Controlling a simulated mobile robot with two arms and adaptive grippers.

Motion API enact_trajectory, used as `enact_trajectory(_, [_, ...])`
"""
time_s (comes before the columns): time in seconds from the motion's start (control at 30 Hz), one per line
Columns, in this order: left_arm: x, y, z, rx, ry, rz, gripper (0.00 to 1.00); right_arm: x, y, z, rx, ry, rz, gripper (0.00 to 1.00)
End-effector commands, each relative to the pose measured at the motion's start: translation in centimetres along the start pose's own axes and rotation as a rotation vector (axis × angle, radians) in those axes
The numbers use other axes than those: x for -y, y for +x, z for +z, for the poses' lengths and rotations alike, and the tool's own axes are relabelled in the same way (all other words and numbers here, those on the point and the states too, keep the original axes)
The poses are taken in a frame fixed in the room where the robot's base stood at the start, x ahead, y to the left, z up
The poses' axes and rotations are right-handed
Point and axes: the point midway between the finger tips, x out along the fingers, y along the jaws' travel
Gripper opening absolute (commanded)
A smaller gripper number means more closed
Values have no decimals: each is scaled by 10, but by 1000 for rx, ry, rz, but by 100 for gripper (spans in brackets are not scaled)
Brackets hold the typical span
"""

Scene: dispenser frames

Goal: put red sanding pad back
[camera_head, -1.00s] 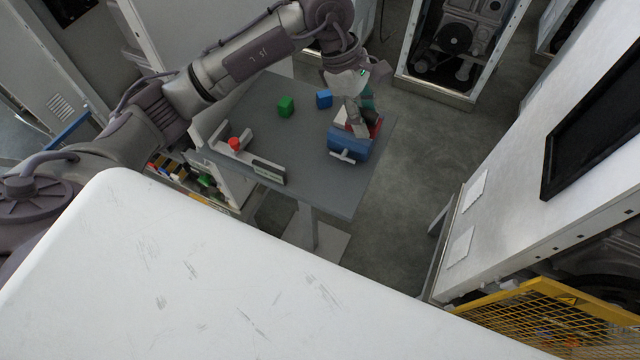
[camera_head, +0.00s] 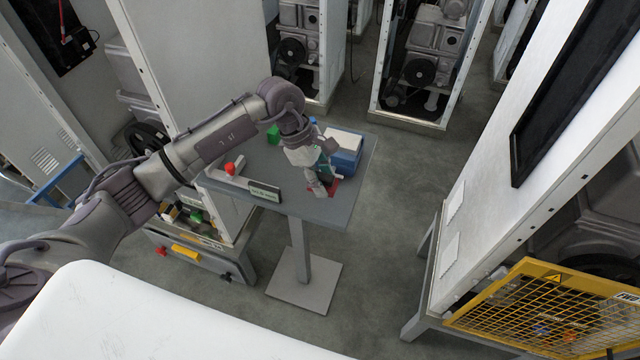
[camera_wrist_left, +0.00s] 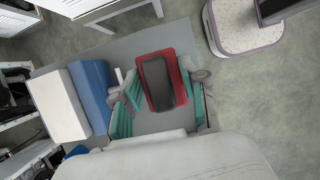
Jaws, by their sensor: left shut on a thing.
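The red sanding pad (camera_wrist_left: 180,70) has a dark grey grip block (camera_wrist_left: 157,84) on its back. My left gripper (camera_wrist_left: 160,92) is shut on it, its teal fingers on both sides of the pad. In the head view the left gripper (camera_head: 322,178) is low over the near right part of the grey table (camera_head: 300,206), with a red edge of the pad (camera_head: 334,185) showing beside it. I cannot tell whether the pad touches the table. My right gripper is out of view.
A green block (camera_head: 273,134) stands at the table's back left. Open drawers (camera_head: 192,254) with coloured items are below left. A yellow mesh guard (camera_head: 545,310) is at right.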

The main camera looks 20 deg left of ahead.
Motion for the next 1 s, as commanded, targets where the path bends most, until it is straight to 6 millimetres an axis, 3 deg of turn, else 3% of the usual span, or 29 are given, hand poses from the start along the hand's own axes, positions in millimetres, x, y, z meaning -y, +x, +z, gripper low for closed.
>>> enact_trajectory(0.17, [0,4,-9,1,0,-1,10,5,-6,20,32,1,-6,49])
enact_trajectory(0.43, [0,36,-22,1,-1,-1,10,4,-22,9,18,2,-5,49])
enact_trajectory(0.8, [-1,42,-25,0,2,1,10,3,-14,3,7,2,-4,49])
enact_trajectory(0.83, [-1,42,-24,0,2,1,44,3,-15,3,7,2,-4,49])
enact_trajectory(1.0, [-1,41,-24,0,1,1,68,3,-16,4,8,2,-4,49])
